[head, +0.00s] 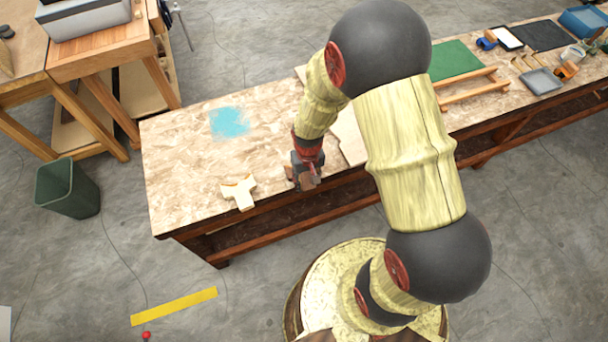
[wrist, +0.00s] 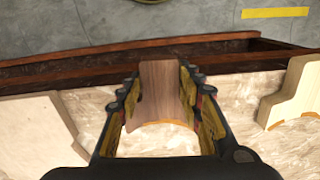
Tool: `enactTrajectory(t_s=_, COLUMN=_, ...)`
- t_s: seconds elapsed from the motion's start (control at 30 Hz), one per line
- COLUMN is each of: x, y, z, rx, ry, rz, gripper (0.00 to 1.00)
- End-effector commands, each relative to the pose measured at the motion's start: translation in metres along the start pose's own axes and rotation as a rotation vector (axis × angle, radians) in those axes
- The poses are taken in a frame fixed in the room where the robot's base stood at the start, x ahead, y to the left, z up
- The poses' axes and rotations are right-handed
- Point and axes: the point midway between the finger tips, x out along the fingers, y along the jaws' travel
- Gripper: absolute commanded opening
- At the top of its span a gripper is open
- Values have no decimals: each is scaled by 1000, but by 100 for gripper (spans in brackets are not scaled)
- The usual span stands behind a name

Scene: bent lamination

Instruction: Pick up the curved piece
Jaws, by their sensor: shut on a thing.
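My gripper (head: 305,178) is low over the near edge of the worktable (head: 180,165). In the wrist view, my gripper (wrist: 160,88) is shut on a brown wooden curved piece (wrist: 160,75), with one finger on each side. The piece has a concave lower edge with a thin orange strip along it. In the head view the piece is mostly hidden by my gripper. I cannot tell whether it touches the tabletop.
A pale piece with a concave end (head: 240,192) lies left of my gripper; it also shows in the wrist view (wrist: 294,92). Pale boards (head: 350,138) lie close on the right. A blue patch (head: 229,122) marks otherwise clear tabletop. A green bin (head: 68,190) stands on the floor.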

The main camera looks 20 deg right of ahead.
Motion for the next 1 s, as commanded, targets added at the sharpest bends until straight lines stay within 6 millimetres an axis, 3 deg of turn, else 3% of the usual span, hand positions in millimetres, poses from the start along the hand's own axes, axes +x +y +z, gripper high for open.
enactTrajectory(t_s=0.3, x=0, y=0, z=0, rx=0, ry=0, rz=0, gripper=11)
enactTrajectory(t_s=0.67, x=-5, y=0, z=-1, rx=0, ry=2, rz=0, gripper=10)
enactTrajectory(t_s=0.9, x=-34, y=0, z=-1, rx=0, ry=4, rz=0, gripper=10)
enactTrajectory(t_s=1.0, x=-51, y=3, z=13, rx=1, ry=3, rz=0, gripper=10)
